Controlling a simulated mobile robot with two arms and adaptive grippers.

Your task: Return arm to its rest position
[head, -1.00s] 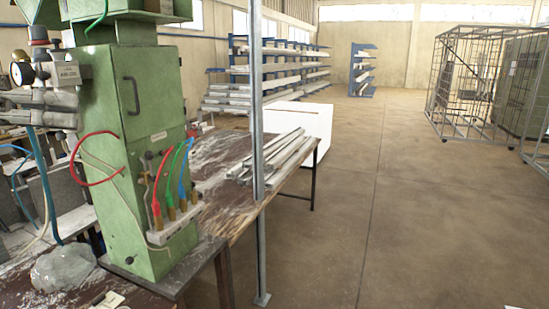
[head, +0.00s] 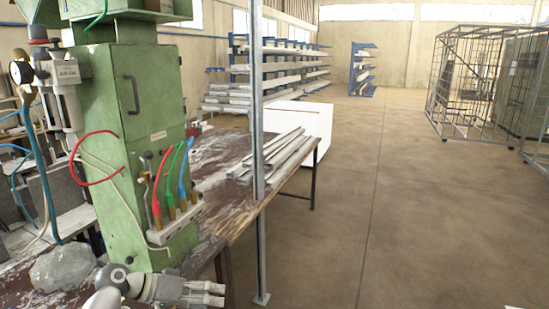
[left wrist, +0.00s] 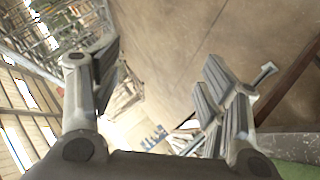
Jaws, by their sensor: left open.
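My left gripper (head: 217,293) is low in the head view, in front of the base of the green machine (head: 150,150), with its fingers pointing right. In the left wrist view, its two fingers (left wrist: 165,85) stand wide apart with nothing between them. My right gripper is not in either view. Most of my left arm lies outside the bottom edge of the head view.
The green machine has a gauge (head: 22,72) and coloured hoses on it. A thin grey post (head: 258,190) stands right of the machine. Metal profiles (head: 270,155) lie on the wooden bench (head: 215,165). The floor (head: 430,220) to the right is clear.

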